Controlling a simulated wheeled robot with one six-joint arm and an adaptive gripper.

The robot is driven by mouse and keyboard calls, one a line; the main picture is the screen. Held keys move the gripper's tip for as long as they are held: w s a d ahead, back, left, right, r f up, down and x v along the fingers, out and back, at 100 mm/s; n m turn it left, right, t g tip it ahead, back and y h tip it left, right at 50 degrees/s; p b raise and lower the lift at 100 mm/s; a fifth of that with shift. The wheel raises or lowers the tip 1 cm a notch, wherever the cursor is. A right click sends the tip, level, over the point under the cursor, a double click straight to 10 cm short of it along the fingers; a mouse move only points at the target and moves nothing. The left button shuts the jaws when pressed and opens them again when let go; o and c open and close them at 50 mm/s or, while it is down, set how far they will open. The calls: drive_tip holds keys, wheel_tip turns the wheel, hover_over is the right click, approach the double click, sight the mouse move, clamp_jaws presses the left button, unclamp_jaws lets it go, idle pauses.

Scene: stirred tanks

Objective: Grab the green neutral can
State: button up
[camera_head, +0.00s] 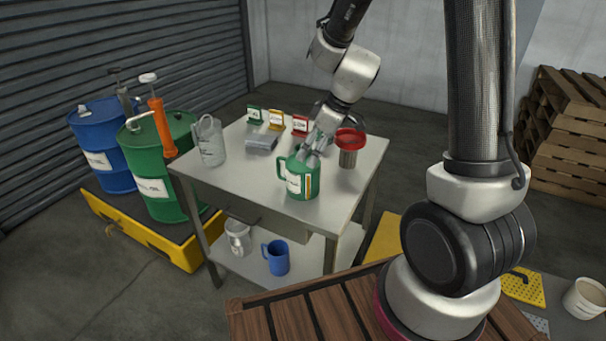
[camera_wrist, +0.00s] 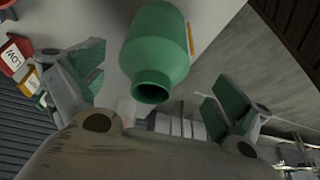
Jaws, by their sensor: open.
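The green can (camera_head: 301,178) with a white label and a side handle stands upright near the front edge of the metal table in the head view. In the wrist view the green can (camera_wrist: 156,48) lies ahead, its open neck toward me, between the spread fingers. My gripper (camera_head: 313,150) reaches down from above and behind the can, very close to it. Its green-padded fingers (camera_wrist: 152,95) are wide apart, with clear gaps on both sides of the can. Whether any part touches the can cannot be told.
A clear jug (camera_head: 210,142) and a grey device (camera_head: 262,142) stand left on the table (camera_head: 235,183). Green, yellow and red signs (camera_head: 300,124) line the back. A blue jug (camera_head: 277,258) is on the lower shelf.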

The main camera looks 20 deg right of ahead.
sight(302, 167)
drive_tip(key=shift+w+n, duration=0.1)
drive_tip(key=shift+n, duration=0.4)
drive_tip(key=shift+a+f, duration=0.1)
drive_tip(key=shift+f, duration=0.3)
drive_tip(key=x, duration=0.7)
drive_tip(key=shift+w+r, duration=0.1)
drive_tip(key=shift+w, duration=0.3)
drive_tip(key=shift+r, duration=0.1)
drive_tip(key=c, duration=1.5)
